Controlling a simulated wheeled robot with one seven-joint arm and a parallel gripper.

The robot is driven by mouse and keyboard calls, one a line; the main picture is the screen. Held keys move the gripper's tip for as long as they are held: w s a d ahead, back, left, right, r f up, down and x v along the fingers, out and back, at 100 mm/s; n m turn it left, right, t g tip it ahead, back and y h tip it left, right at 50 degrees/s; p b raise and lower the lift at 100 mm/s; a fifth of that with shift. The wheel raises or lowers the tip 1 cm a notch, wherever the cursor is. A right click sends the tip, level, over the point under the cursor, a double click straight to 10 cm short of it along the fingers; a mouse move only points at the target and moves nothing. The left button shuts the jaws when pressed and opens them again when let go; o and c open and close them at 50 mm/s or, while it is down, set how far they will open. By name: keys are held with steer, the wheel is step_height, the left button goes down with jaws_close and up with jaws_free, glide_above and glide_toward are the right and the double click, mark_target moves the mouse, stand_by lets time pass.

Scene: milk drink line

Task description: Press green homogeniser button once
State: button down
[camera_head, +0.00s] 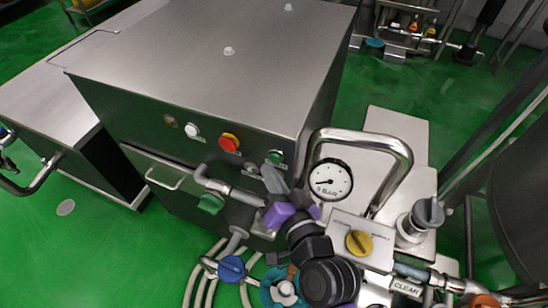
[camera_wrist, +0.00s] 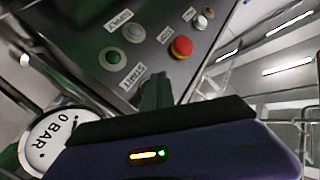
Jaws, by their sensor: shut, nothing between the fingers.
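The green button (camera_head: 276,156) is on the front panel of the steel homogeniser cabinet (camera_head: 180,110), right of the red button. In the wrist view the green button (camera_wrist: 113,58) sits in a pale ring beside a START label. My gripper (camera_head: 270,174) is shut and empty, close in front of the panel just below the green button. In the wrist view my gripper (camera_wrist: 157,78) points at the panel, with its tip to the right of the green button. I cannot tell whether the fingertips touch the panel.
A red mushroom button (camera_head: 229,143) on a yellow base and a white button (camera_head: 192,130) share the panel. A pressure gauge (camera_head: 330,180) and a bent steel pipe (camera_head: 390,145) stand close right of my gripper. A green-handled valve (camera_head: 210,203) is lower left.

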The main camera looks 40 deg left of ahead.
stand_by(0.4)
steer(key=shift+w+a, duration=0.1)
steer(key=shift+w, duration=0.35)
steer(key=shift+w+a+b, duration=0.1)
steer(key=shift+w+b, duration=0.3)
steer(key=shift+b, duration=0.05)
stand_by(0.6)
steer(key=shift+s, duration=0.15)
steer(key=shift+s+d+p, duration=0.25)
steer(key=shift+s+p, duration=0.05)
steer(key=shift+s, duration=0.4)
steer(key=shift+s+d+p, duration=0.2)
steer(key=shift+s+p, duration=0.05)
steer(key=shift+s, duration=0.55)
steer(key=shift+s+d+p, duration=0.15)
steer(key=shift+s+p, duration=0.1)
steer(key=shift+s, duration=0.6)
steer(key=shift+s+d+p, duration=0.2)
steer(key=shift+s+p, duration=0.05)
steer(key=shift+s, duration=0.55)
